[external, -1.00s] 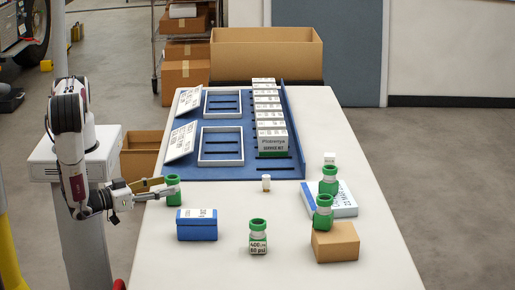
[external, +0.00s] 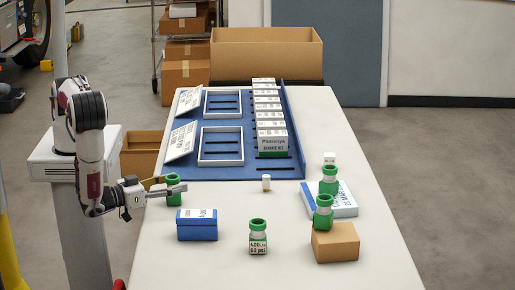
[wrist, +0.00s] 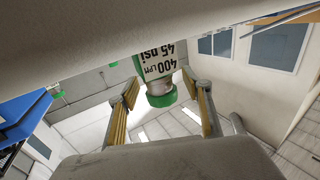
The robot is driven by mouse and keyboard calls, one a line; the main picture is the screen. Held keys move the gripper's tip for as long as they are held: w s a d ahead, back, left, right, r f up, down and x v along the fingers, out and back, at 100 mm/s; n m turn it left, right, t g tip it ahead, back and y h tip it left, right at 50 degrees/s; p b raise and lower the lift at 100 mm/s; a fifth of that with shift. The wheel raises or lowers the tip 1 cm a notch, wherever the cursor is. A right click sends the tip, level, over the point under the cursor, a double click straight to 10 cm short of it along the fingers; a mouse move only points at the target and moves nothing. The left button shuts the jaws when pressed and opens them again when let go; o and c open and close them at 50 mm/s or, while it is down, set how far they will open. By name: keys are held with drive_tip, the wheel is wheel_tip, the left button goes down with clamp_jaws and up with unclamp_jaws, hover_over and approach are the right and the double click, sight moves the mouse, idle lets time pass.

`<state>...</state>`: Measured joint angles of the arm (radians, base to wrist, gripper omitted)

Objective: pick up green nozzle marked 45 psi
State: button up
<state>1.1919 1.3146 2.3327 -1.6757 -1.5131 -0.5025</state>
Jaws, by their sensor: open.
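The green nozzle marked 45 psi (external: 173,200) stands upright near the table's left edge. In the wrist view it appears upside down, with its white label (wrist: 158,62) reading 400 LPM 45 psi and a green rim below. My gripper (external: 166,188) has reached it from the left. In the wrist view the fingers of my gripper (wrist: 165,92) are spread with yellow pads on either side of the nozzle, with gaps showing. A finger covers part of the nozzle in the external view.
A blue box (external: 197,228) stands just in front of the nozzle. A nozzle marked 60 psi (external: 258,240) is at front centre. Another green nozzle (external: 323,211) sits on a cardboard box (external: 336,246), and one (external: 328,181) on a white-blue box (external: 345,204). The blue rack (external: 225,174) is behind.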

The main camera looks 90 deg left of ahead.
drive_tip(key=c, duration=1.4)
drive_tip(key=shift+o, duration=0.2)
drive_tip(key=shift+r, duration=0.15)
drive_tip(key=shift+r, duration=4.85)
